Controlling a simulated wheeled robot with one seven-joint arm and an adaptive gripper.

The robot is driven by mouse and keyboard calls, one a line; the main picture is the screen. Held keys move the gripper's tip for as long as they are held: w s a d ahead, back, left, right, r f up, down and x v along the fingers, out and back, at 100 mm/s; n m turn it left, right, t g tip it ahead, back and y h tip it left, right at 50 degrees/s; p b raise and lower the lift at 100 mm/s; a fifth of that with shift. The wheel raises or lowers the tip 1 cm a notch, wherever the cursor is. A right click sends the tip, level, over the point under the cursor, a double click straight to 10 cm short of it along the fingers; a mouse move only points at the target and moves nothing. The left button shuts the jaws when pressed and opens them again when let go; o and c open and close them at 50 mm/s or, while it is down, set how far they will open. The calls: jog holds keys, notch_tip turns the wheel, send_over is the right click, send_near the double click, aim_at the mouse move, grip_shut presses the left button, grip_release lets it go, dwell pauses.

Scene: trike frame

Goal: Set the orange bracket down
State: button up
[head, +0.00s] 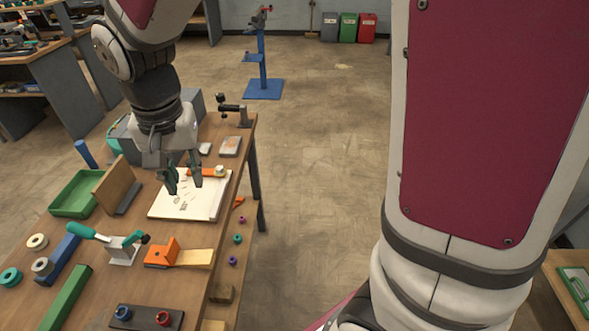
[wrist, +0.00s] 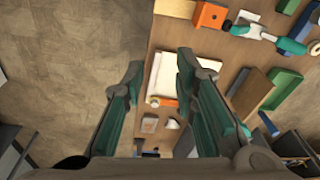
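A second orange piece, a block with an upright part (head: 160,253), sits nearer on the bench by a wooden strip. I cannot tell for certain which is the bracket.
A green tray (head: 76,194) and an upright brown panel (head: 115,183) stand left of the board. A teal-handled clamp (head: 122,246) stands in front. A small vise (head: 235,112) is at the far bench corner. Open floor lies right of the bench.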

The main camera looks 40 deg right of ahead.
jog(key=s+d+r+n+t, duration=0.1)
jog(key=s+d+r, duration=0.3)
jog(key=s, duration=0.5)
jog(key=s+d+r+n+t, duration=0.1)
jog(key=s+d+r+n, duration=0.3)
jog(key=s+d, duration=0.3)
jog(key=shift+s+d+r+t, duration=0.2)
jog(key=shift+s+d+t, duration=0.2)
jog(key=shift+s, duration=0.8)
